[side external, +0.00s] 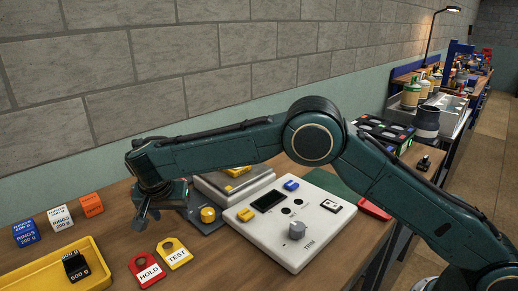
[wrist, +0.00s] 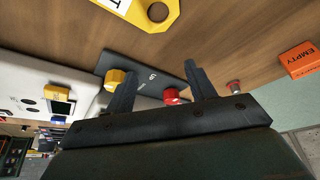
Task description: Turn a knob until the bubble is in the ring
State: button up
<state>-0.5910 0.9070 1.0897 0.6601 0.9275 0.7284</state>
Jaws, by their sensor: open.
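My gripper (side external: 155,212) is open and empty, above the wooden bench at the left of a dark plate. In the wrist view its two dark fingers (wrist: 160,64) stand apart. Between them a red knob (wrist: 171,97) shows at the edge of the dark plate (wrist: 143,68); I cannot tell the gap to it. A yellow knob (wrist: 116,79) is just left of the left finger; it also shows in the side view (side external: 207,214). I cannot make out a bubble or a ring.
A white panel (side external: 275,240) with a grey TRIM knob (side external: 297,229) stands right of the scale (side external: 237,184). HOLD (side external: 146,270) and TEST (side external: 175,254) tags lie in front. A yellow tray (side external: 95,272) and small boxes (side external: 60,218) are at the left.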

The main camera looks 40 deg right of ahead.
dwell(0.4)
jog(key=shift+w+d+r+n, duration=0.2)
jog(key=shift+w+d+n, duration=0.1)
jog(key=shift+w+n, duration=0.2)
jog(key=w+d+r+n+y, duration=0.2)
jog(key=d+r+n+y, duration=0.1)
jog(key=d+n, duration=0.3)
jog(key=w+d+r+n+y, duration=0.3)
jog(key=d+r+n, duration=0.3)
jog(key=n, duration=0.5)
jog(key=shift+w+d+r, duration=0.25)
jog(key=shift+d+r, duration=0.05)
jog(key=shift+d, duration=0.1)
jog(key=x, duration=1.3)
jog(key=shift+s+a+f, duration=0.15)
jog(key=shift+a+f, duration=0.1)
jog(key=shift+f, duration=0.2)
jog(key=c, duration=1)
